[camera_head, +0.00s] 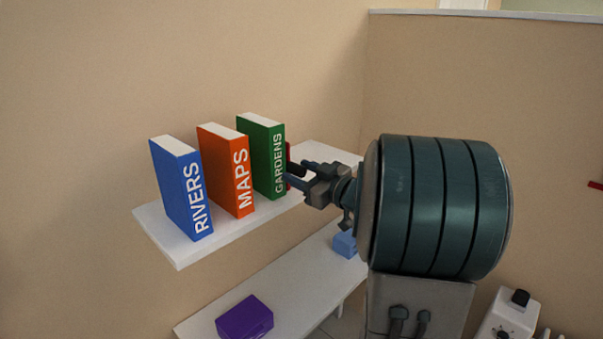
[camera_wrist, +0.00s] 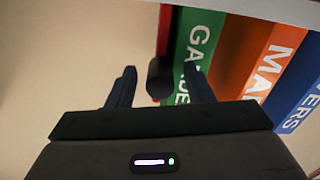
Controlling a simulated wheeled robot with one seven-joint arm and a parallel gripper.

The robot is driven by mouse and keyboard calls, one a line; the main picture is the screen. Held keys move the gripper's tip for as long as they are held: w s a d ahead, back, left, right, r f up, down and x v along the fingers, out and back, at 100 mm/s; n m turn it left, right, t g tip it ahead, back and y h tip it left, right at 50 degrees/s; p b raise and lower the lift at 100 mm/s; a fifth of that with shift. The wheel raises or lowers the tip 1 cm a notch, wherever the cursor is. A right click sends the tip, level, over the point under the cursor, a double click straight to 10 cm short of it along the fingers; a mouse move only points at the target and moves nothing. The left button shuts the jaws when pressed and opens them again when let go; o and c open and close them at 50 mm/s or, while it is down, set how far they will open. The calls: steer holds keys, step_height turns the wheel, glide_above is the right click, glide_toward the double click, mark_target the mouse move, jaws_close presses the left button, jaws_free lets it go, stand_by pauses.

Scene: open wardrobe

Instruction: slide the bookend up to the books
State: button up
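The red bookend (camera_head: 289,160) stands upright on the white shelf (camera_head: 177,249), right of the green GARDENS book (camera_head: 262,155). The orange MAPS book (camera_head: 227,170) and the blue RIVERS book (camera_head: 182,188) stand further left, with gaps between the books. In the wrist view the bookend's red edge (camera_wrist: 164,38) is very close to the green book (camera_wrist: 192,50); I cannot tell whether they touch. My gripper (camera_head: 297,175) is at the bookend. Its fingers (camera_wrist: 160,82) are open, one on each side of the bookend's dark knob (camera_wrist: 160,75), with space beside it. My gripper partly hides the bookend in the head view.
A lower white shelf (camera_head: 290,285) holds a purple box (camera_head: 245,317) and a light blue block (camera_head: 344,244). The upper shelf's far right end is bare. A beige wall (camera_head: 80,120) is behind the books. A white appliance (camera_head: 510,315) stands at the lower right.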

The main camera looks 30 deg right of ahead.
jaws_close()
steer(key=shift+w+d, duration=0.15)
steer(key=shift+d, duration=0.4)
steer(key=shift+o, duration=0.4)
jaws_free()
steer(key=shift+a, duration=0.1)
steer(key=b+v, duration=0.2)
steer(key=v, duration=1.2)
steer(key=shift+w+r, duration=0.1)
steer(key=shift+w, duration=0.05)
